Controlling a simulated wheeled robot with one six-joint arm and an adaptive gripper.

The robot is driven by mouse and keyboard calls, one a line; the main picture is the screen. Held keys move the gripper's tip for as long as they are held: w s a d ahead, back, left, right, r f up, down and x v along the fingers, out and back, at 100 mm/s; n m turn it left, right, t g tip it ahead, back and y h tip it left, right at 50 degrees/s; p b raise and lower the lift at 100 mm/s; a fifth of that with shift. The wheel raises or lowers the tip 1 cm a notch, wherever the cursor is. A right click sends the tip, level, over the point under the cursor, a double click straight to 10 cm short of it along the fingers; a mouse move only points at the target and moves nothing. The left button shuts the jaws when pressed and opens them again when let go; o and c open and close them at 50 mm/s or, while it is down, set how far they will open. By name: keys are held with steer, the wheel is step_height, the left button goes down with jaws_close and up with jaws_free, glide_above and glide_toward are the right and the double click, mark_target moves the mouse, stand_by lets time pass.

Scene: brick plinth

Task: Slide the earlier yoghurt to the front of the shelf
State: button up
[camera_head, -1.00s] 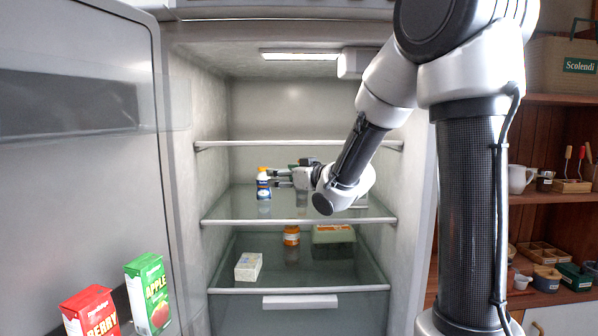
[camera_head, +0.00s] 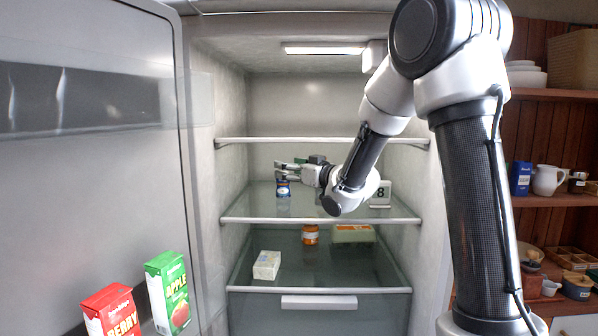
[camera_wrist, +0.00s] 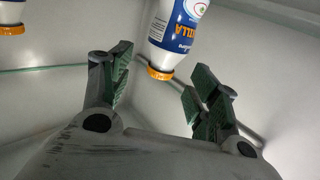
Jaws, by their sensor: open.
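A blue and white yoghurt bottle (camera_head: 283,188) stands on the middle glass shelf (camera_head: 320,219) of the fridge, toward its left side. My gripper (camera_head: 284,172) is at the height of the bottle's top and hides its cap in the head view. In the wrist view, my gripper (camera_wrist: 162,62) is open, with the orange cap and neck of a blue and white bottle (camera_wrist: 178,35) between or just beyond the fingertips. I cannot tell whether they touch. A second orange-capped bottle (camera_wrist: 11,29) shows at the upper left corner. No date is readable on either bottle.
A small sign with an 8 (camera_head: 380,194) stands at the shelf's right. The shelf below holds an orange jar (camera_head: 310,235), a white box (camera_head: 267,265) and a green carton (camera_head: 353,233). The open door (camera_head: 90,150) at left holds juice cartons (camera_head: 168,290).

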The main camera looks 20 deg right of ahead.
steer(key=shift+x, duration=1.75)
steer(key=c, duration=1.1)
